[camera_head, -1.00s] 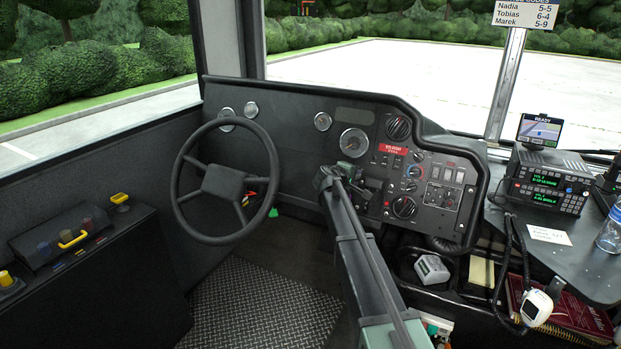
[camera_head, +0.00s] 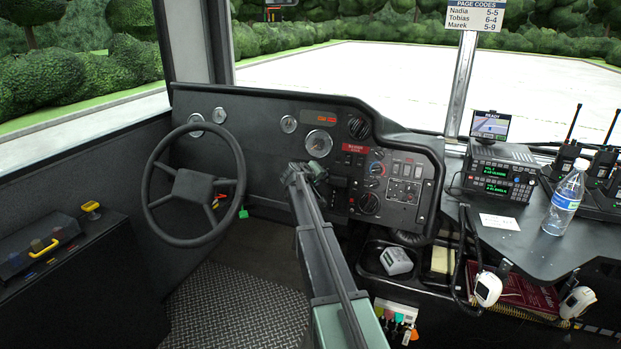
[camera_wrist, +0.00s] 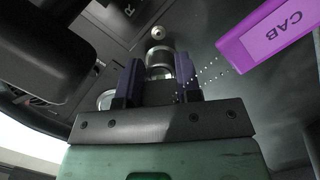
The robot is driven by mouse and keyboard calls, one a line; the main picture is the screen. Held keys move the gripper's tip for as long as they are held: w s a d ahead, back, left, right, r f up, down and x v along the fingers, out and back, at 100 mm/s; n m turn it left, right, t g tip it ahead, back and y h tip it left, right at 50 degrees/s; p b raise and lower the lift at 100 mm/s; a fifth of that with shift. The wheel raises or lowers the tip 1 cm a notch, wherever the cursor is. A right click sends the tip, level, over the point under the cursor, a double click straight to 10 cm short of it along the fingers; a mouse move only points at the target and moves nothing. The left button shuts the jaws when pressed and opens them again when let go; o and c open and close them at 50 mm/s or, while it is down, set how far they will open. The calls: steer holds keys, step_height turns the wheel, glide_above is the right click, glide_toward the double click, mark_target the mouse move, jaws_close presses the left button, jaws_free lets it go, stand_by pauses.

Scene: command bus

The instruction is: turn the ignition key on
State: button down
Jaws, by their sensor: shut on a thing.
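My gripper (camera_wrist: 161,78) is shut on the ignition key, against the dash; the key's own shape is mostly hidden between the dark fingers. A silver round fitting (camera_wrist: 159,58), which looks like the ignition lock, shows between the fingertips. A beaded chain (camera_wrist: 203,74) runs from the fingers to a purple tag (camera_wrist: 277,32) marked CAB, on the right in the wrist view. In the head view my gripper (camera_head: 304,174) is at the dashboard (camera_head: 268,150), right of the steering wheel (camera_head: 195,195), and hides the key. A small dash display (camera_head: 319,117) shows lit orange characters.
The dash switch panel (camera_head: 402,190) is close to the right of my gripper. The radio (camera_head: 497,172), bottle (camera_head: 564,203) and handsets (camera_head: 568,150) stand on the right shelf (camera_head: 520,240). Several coloured tags (camera_head: 397,318) hang low, right of my arm.

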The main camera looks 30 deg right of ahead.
steer(key=c, duration=0.8)
jaws_free()
steer(key=shift+a+r, duration=0.1)
steer(key=p+v, duration=0.4)
steer(key=v, duration=0.6)
steer(key=shift+s+a+p, duration=0.15)
steer(key=shift+a+p, duration=0.1)
steer(key=shift+p, duration=0.05)
